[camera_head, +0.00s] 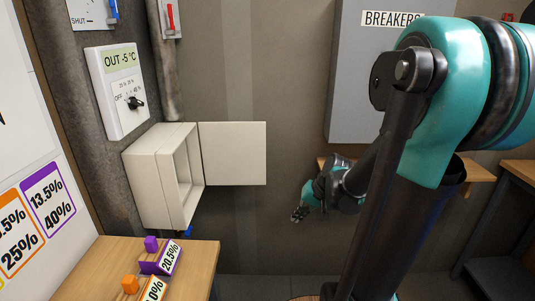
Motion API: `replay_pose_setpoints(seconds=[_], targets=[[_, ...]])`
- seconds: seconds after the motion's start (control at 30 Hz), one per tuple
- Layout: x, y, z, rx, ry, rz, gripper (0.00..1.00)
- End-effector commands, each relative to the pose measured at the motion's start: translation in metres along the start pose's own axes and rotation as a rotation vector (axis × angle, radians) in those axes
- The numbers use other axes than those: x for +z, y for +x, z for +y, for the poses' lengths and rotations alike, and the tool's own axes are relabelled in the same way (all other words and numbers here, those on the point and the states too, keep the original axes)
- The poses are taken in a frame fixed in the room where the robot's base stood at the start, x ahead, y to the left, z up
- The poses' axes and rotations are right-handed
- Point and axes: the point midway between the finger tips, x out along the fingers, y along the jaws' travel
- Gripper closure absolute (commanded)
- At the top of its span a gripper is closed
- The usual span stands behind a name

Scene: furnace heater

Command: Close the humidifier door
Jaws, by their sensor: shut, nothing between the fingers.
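The humidifier is a cream box (160,178) fixed to the grey duct at the left, with its open side facing right. Its door (233,153) is a flat cream panel. It stands swung open to the right of the box, broad face toward me. My gripper (298,214) is low in the middle of the view, right of and below the door, clear of it. It looks small and dark, and the fingers are shut with nothing held. The inside of the box is only partly visible.
A humidistat panel (117,92) marked OUT -5 °C is above the box. A wooden table (97,268) with purple and orange tagged pieces is below. A grey breaker cabinet (345,85) hangs behind my arm, above a wooden shelf (478,171). The wall between door and gripper is clear.

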Motion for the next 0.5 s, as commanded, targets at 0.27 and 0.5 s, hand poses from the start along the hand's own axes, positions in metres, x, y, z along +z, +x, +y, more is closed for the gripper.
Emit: replay_pose_setpoints(seconds=[0.27,0.5], targets=[[-0.096,0.001,-0.031,-0.312,0.152,-0.041,1.00],[-0.178,-0.008,-0.032,-0.595,0.238,-0.049,1.00]])
